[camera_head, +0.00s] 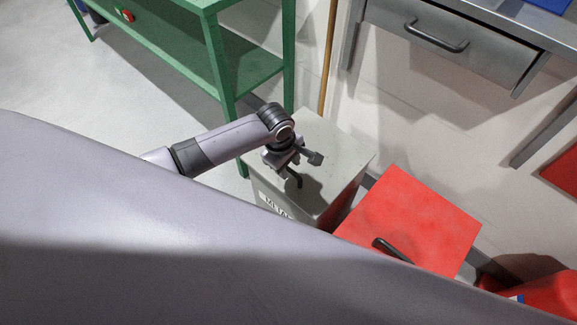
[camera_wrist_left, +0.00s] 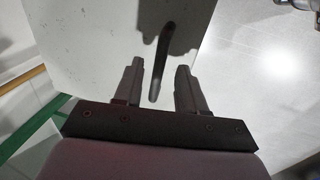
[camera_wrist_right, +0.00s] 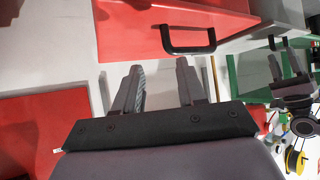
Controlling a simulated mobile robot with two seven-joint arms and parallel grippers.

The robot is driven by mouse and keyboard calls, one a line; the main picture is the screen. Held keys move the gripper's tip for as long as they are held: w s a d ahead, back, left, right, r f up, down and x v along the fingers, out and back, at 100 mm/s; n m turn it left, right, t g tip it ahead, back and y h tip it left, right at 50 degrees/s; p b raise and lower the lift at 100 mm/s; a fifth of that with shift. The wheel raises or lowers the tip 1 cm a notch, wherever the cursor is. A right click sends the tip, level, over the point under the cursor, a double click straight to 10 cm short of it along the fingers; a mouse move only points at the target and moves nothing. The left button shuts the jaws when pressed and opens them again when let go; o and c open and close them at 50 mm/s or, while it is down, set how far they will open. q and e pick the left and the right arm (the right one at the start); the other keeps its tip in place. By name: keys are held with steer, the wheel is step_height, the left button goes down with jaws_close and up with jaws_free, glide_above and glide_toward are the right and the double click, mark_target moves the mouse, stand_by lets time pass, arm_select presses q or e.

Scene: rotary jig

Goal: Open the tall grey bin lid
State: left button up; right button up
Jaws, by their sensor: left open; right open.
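The tall grey bin (camera_head: 268,196) has a flat grey lid (camera_head: 335,148) that lies shut, and a label that reads METAL in part. A dark bar handle (camera_head: 295,181) is near the lid's front edge. My left gripper (camera_head: 301,164) is open just above the lid by this handle. In the left wrist view the handle (camera_wrist_left: 161,55) runs between the open fingers (camera_wrist_left: 159,72), apart from both; it is not gripped. My right gripper (camera_wrist_right: 160,70) is open and empty in its own wrist view; the head view does not show it.
A red bin with a red lid (camera_head: 420,215) and black handle (camera_head: 392,250) stands right of the grey bin. A green shelf (camera_head: 225,50) stands behind to the left. A grey drawer (camera_head: 450,45) is at the back right. A wooden pole (camera_head: 328,60) rises behind the bin.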

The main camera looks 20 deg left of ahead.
arm_select(q)
steer(key=shift+w+f, duration=0.15)
steer(key=shift+f, duration=0.25)
jaws_close()
